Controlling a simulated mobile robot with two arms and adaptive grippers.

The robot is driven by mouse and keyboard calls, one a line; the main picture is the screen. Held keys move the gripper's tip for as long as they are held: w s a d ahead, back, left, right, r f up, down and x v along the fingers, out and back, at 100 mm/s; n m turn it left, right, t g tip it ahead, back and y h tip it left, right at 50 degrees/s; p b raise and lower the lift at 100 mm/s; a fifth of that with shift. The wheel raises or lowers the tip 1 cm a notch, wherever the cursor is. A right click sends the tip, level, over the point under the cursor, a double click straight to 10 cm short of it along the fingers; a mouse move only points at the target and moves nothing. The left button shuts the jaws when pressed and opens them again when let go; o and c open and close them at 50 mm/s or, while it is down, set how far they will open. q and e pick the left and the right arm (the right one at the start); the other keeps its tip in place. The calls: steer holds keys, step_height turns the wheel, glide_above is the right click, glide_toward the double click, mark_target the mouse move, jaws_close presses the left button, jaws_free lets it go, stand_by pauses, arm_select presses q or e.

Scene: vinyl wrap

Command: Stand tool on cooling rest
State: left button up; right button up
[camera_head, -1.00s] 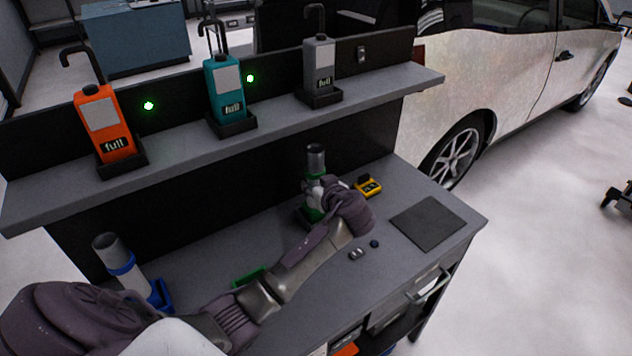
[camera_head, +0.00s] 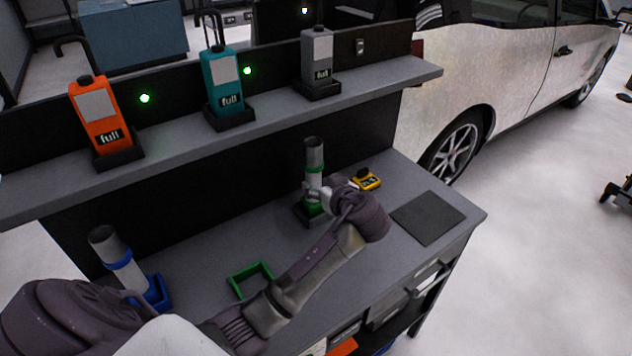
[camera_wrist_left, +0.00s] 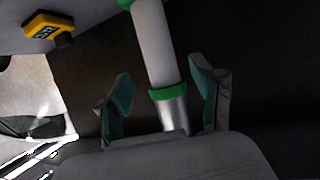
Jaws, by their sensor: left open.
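In the left wrist view the tube (camera_wrist_left: 156,45) runs between the two spread fingers of my left gripper (camera_wrist_left: 163,88), with gaps on both sides. The gripper is open. My wrist hides part of the base. Which stand is the cooling rest cannot be told for sure. My right gripper is not in view.
A similar blue-banded tube (camera_head: 118,262) stands in a blue holder at the left. A green bracket (camera_head: 237,284) lies empty on the bench. A yellow device (camera_head: 367,180) and a dark mat (camera_head: 427,218) lie to the right. A shelf (camera_head: 270,113) with three bottles overhangs the back.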

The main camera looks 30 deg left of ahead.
arm_select(q)
steer(key=b+v, duration=0.1)
steer(key=v, duration=0.5)
steer(key=shift+s+d, duration=0.25)
steer(key=shift+d, duration=0.05)
steer(key=shift+r, duration=0.1)
